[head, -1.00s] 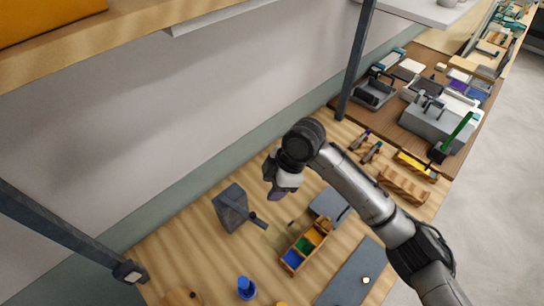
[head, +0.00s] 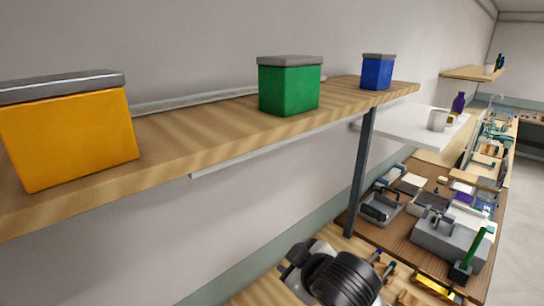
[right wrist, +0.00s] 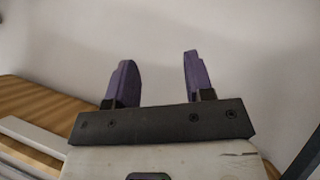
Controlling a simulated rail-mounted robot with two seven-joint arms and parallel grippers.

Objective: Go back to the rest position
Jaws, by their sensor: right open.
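My right gripper (right wrist: 158,78) is open in the right wrist view, with its two purple fingers apart. No object shows between the fingers; the pale wall is behind them. In the head view, part of my right arm (head: 340,278) shows at the bottom centre, close to the workbench and below the shelf. I cannot make out the fingertips there. My left arm and left gripper are in neither view.
A wooden shelf (head: 215,133) crosses the head view, carrying an orange box (head: 70,137), a green box (head: 289,88) and a blue box (head: 377,73). Equipment crowds the brown bench (head: 398,228) at right.

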